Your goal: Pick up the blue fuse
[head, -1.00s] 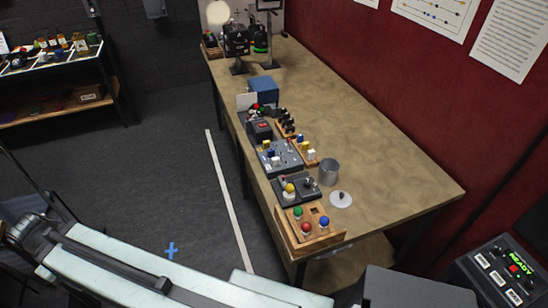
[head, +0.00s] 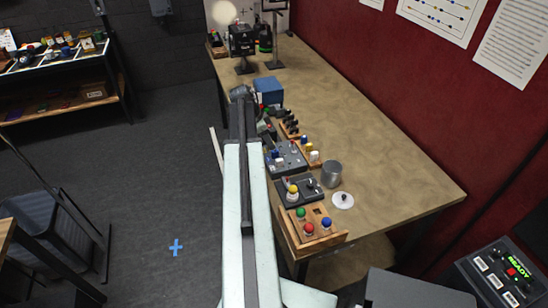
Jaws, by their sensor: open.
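Small blue, yellow and white pieces stand together in a low wooden rack on the table; a blue one (head: 305,141) sits between the yellow and the white. Another small blue piece (head: 276,154) shows on the grey panel (head: 291,156) beside it. I cannot tell from their shapes which is the fuse. My arm stretches forward from the bottom of the view, and my gripper (head: 240,92) is at its dark far end, at the table's left edge near the blue box. It is apart from the rack; its fingers are too small to make out, and nothing shows held.
A blue box (head: 268,91) stands behind the panels. A wooden tray (head: 328,238) with green, red and blue knobs, a metal cup (head: 331,174) and a white disc (head: 343,200) are nearer. The table's right half is clear. My arm partly covers the table's left edge.

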